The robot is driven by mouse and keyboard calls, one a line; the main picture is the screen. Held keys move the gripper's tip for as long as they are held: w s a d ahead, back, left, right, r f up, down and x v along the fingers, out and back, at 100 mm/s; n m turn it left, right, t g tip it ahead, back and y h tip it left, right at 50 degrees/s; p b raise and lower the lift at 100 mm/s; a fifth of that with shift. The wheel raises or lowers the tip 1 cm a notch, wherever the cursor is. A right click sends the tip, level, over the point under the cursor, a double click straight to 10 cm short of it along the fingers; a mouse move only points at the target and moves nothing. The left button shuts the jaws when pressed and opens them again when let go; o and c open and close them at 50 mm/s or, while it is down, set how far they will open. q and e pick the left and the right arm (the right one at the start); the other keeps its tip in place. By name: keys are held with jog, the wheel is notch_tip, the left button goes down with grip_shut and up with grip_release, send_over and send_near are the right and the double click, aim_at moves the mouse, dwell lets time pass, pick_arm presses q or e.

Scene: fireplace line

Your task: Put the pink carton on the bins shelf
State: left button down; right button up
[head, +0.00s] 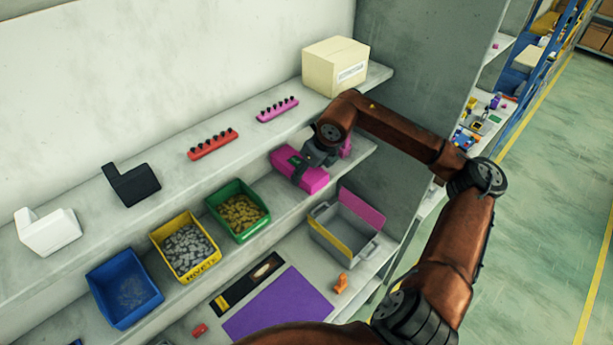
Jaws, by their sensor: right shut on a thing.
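The pink carton (312,180) is at the right part of the bins shelf (277,209), to the right of the green bin. My right gripper (308,165) is shut on the carton from above and hides part of it. I cannot tell whether the carton touches the shelf board or is held just above it. A bit of pink also shows at the right of the gripper. My left gripper is not in view.
The shelf holds a blue bin (125,310), a yellow bin (159,239) and a green bin (213,211). The upper shelf bears a cream box (318,72) and a pink peg strip (277,110). Below are a grey crate (329,239) and a purple mat (280,306).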

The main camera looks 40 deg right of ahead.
jog(key=shift+f+p, duration=1)
jog(key=shift+f, duration=0.9)
jog(key=o, duration=1.2)
